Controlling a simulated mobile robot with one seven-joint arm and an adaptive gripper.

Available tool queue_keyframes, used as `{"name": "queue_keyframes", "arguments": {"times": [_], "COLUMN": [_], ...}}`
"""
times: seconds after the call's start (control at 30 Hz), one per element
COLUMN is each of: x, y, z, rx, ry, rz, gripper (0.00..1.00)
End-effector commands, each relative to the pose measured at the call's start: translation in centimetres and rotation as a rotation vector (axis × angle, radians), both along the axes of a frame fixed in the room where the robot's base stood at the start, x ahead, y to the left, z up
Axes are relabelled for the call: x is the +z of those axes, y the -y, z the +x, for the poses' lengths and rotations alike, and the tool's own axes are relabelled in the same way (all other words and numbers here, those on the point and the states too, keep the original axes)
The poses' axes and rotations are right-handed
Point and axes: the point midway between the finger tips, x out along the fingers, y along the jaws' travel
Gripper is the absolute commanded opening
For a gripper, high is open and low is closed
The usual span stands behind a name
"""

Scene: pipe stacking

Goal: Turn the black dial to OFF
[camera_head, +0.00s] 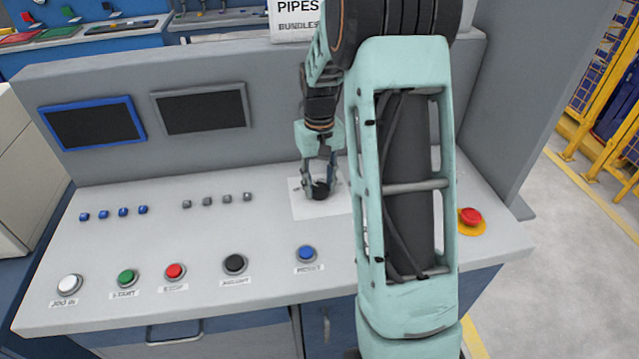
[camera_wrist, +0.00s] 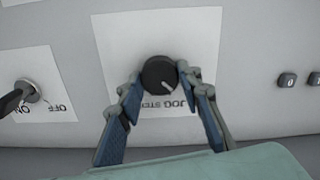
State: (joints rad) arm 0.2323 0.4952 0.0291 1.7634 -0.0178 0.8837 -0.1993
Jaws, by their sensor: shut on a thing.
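A round black dial (camera_wrist: 159,73) with a short white mark sits on a white plate (camera_wrist: 205,30) whose upside-down label seems to read "JOG STEP". The mark points to the lower right in the wrist view. My gripper (camera_wrist: 161,80) is shut on this dial, with a fingertip on each side. In the head view my gripper (camera_head: 320,180) reaches down onto the dial (camera_head: 320,192) on the sloped panel. Another switch (camera_wrist: 27,92) with a black handle, partly out of frame, is at the left of the wrist view, beside upside-down "OFF" and "ON" lettering.
White, green, red, black and blue buttons (camera_head: 306,254) line the panel's front. Small grey buttons (camera_head: 227,198) lie left of the dial. A red emergency button (camera_head: 470,216) on yellow is at the right. Two dark screens (camera_head: 203,109) stand behind. My arm hides part of the panel.

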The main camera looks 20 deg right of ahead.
Motion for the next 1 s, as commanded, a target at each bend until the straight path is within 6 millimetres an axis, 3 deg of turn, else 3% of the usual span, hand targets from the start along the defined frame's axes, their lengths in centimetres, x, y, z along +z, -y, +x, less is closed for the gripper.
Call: {"name": "queue_keyframes", "arguments": {"times": [0.43, 1.0], "x": [0.11, 0.11], "y": [-0.01, -0.05], "z": [0.09, 0.1], "rx": [0.242, 0.285], "ry": [0.003, 0.003], "rz": [-0.001, -0.001], "gripper": [0.08, 0.08]}}
